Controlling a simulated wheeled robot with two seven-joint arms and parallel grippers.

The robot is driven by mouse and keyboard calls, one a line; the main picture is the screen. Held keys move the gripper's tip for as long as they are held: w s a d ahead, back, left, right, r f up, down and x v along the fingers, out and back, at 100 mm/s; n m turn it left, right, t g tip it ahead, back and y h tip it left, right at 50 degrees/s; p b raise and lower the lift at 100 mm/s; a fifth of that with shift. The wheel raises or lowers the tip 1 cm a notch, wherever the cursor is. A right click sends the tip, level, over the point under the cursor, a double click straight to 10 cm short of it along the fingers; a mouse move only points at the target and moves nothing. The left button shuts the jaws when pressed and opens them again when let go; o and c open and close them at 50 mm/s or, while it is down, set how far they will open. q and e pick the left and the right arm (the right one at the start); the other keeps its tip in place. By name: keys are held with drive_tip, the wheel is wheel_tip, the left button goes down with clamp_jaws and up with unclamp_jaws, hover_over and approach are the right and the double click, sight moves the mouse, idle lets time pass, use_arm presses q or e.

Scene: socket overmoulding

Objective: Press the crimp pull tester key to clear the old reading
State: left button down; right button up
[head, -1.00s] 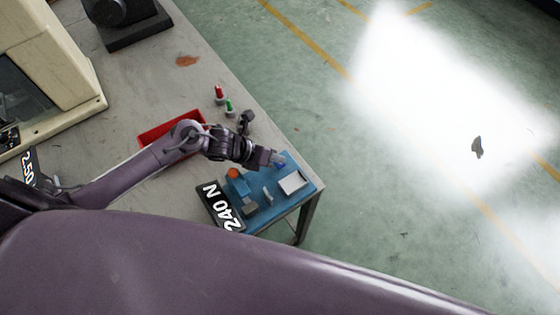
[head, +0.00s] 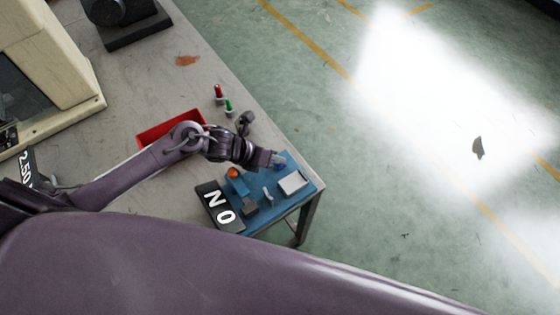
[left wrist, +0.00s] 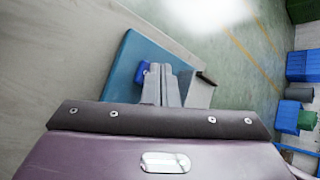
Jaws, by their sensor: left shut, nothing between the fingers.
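The crimp pull tester is a blue plate (head: 262,213) at the table's right corner, with an orange knob, small grey fixtures and a pale block on it. My left gripper (head: 278,160) is shut and empty over the tester's far end. A small blue key (head: 281,167) shows right at its fingertips; I cannot tell whether they touch. In the left wrist view the shut fingers (left wrist: 161,70) lie over the blue plate (left wrist: 135,65), with the blue key (left wrist: 142,72) just left of them. My right gripper is not in view.
A red tray (head: 160,130) lies behind my left forearm. A red bottle (head: 218,93) and a green bottle (head: 228,105) stand near the table's edge. A beige machine (head: 60,60) stands at the left, a dark device (head: 125,22) at the back.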

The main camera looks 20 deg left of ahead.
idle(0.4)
use_arm(q)
drive_tip(key=shift+r+p, duration=0.55)
drive_tip(key=shift+r, duration=0.3)
drive_tip(key=shift+r, duration=0.1)
drive_tip(key=shift+r+p, duration=1.7)
drive_tip(key=shift+r, duration=0.75)
